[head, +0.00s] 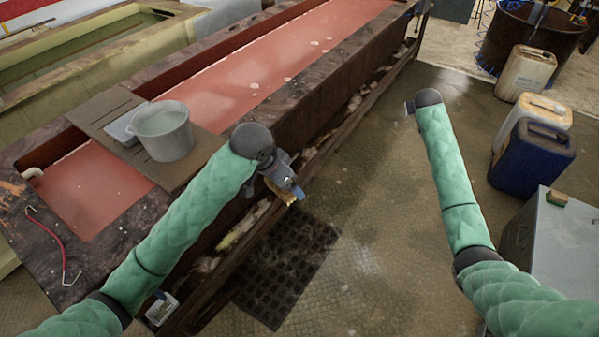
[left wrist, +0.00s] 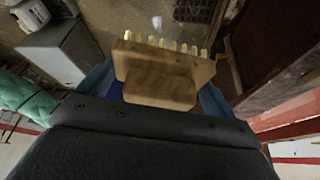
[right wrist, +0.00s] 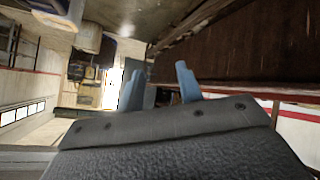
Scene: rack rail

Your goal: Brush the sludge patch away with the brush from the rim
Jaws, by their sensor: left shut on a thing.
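My left gripper (head: 291,190) is shut on a wooden brush (left wrist: 158,78) and holds it just outside the near side of the long tank, above the floor. In the left wrist view the pale bristle tufts point away from the gripper, and the blue fingers flank the wooden handle. In the head view only a yellowish bit of the brush shows. The tank's dark rim (head: 295,92) lies beyond the gripper. My right gripper (head: 409,107) is out over the floor; in the right wrist view its blue fingers (right wrist: 160,88) are apart and empty. I cannot pick out the sludge patch with certainty.
A grey bucket (head: 163,131) stands on a board (head: 105,108) across the red-filled tank. A red-handled hook (head: 52,243) lies on the rim at left. A black mat (head: 283,270) lies below. Canisters (head: 533,157) and a grey cabinet (head: 560,245) stand right. The middle floor is clear.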

